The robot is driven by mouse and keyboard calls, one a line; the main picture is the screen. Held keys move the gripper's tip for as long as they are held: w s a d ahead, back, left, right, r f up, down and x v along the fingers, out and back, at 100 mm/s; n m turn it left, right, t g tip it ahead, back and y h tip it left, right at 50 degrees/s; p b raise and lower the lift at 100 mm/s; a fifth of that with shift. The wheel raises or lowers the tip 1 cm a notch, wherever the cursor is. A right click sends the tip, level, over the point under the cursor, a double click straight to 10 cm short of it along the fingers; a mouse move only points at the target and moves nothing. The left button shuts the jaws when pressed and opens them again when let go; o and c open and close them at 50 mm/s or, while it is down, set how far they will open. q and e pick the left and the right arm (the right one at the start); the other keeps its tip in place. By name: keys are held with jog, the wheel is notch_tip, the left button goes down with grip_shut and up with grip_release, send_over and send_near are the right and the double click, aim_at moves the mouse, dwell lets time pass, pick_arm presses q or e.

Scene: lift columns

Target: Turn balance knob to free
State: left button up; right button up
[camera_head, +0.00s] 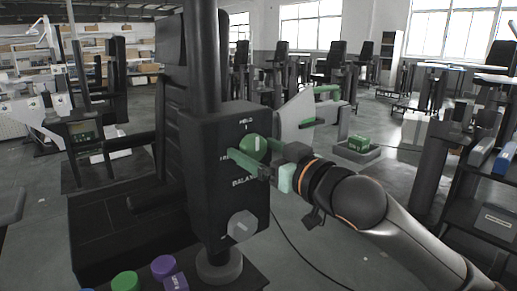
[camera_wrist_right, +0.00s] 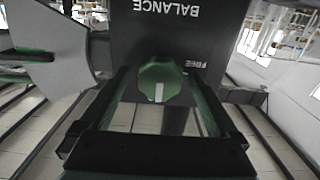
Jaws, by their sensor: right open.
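The green balance knob (camera_head: 256,145) is on the front of a black box (camera_head: 215,175) on a column. Its white mark points up, toward the HOLD label (camera_head: 246,122). The right wrist view shows the knob (camera_wrist_right: 160,80) upside down, with the FREE label (camera_wrist_right: 190,64) to one side and BALANCE (camera_wrist_right: 165,8) above. My right gripper (camera_head: 251,156) is open at the knob, with its green fingers on either side. In the wrist view the gripper (camera_wrist_right: 159,76) shows gaps beside the knob; contact is not clear. My left gripper is out of view.
A grey knob (camera_head: 242,226) sits lower on the same box. Green (camera_head: 125,282) and purple (camera_head: 163,267) round pieces are at the bottom edge. Open floor lies right of the column.

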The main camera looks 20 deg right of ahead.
jog(key=shift+c, duration=0.2)
jog(key=c, duration=1.3)
